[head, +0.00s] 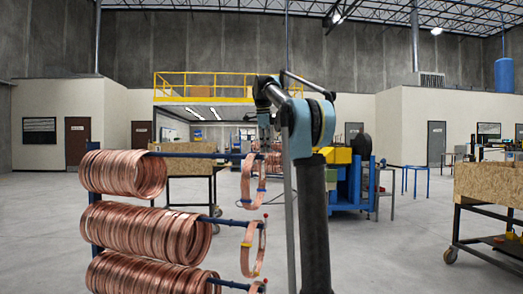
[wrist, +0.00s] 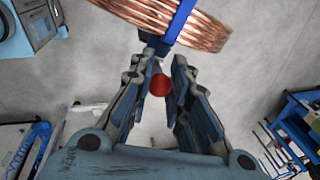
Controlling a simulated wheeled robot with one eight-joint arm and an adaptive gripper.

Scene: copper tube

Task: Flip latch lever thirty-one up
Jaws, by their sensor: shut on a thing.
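The latch lever's red ball knob (wrist: 159,85) sits between the fingers of my gripper (wrist: 165,62) in the wrist view. It is at the tip of a blue rack bar (wrist: 181,18) that carries a copper coil. My gripper is shut on the lever, though a small gap seems to show around the ball. In the head view my gripper (head: 264,138) hangs down at the right end of the top blue bar (head: 200,155). The lever there is hidden by the gripper and coil. I cannot read any number on the lever.
Large copper coils (head: 125,173) hang on the rack's stacked bars at left, with thin copper coils (head: 251,247) near the bar ends. A second bar ends in a small red tip (head: 266,215). A wooden cart (head: 490,185) stands right. The floor between is clear.

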